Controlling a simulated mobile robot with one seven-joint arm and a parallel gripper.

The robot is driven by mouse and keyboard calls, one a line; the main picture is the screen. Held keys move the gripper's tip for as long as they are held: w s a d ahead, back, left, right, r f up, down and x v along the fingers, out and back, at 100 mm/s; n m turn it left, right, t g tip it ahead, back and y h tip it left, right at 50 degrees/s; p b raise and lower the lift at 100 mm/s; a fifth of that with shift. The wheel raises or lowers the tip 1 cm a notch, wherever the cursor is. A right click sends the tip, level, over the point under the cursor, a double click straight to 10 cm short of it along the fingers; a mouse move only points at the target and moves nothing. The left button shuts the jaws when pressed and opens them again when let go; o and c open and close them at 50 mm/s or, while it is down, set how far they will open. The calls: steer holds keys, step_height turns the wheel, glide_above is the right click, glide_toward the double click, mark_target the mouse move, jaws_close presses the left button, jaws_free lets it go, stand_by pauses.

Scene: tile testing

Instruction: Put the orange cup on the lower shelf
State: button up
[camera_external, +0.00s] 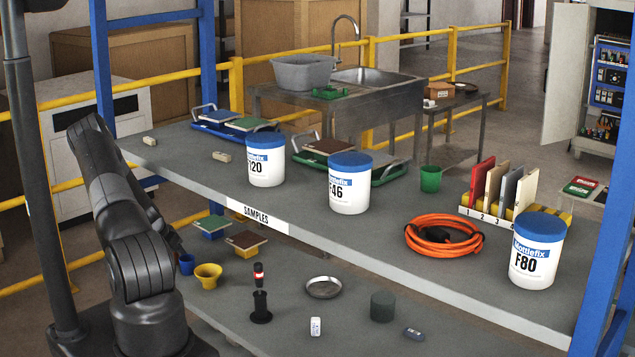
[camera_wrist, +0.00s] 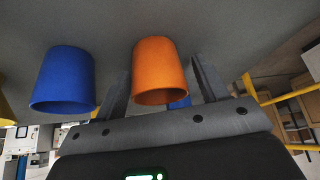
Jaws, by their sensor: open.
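The orange cup (camera_wrist: 160,72) shows in the wrist view between the two fingers of my open gripper (camera_wrist: 162,85). The wrist picture looks upside down; the cup's narrower end is toward the grey surface (camera_wrist: 225,25) and its wide rim faces down in the picture. I cannot tell whether a finger touches it. In the external view the orange cup is not visible, and my arm (camera_external: 130,215) hides that area and most of my gripper. The lower shelf (camera_external: 240,300) is the grey level in front of the SAMPLES edge.
A blue cup (camera_wrist: 63,80) is beside the orange cup. White tubs and an orange cable (camera_external: 440,238) occupy the upper level.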

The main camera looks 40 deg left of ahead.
steer(key=v, duration=1.2)
steer(key=shift+r, duration=0.1)
stand_by(0.4)
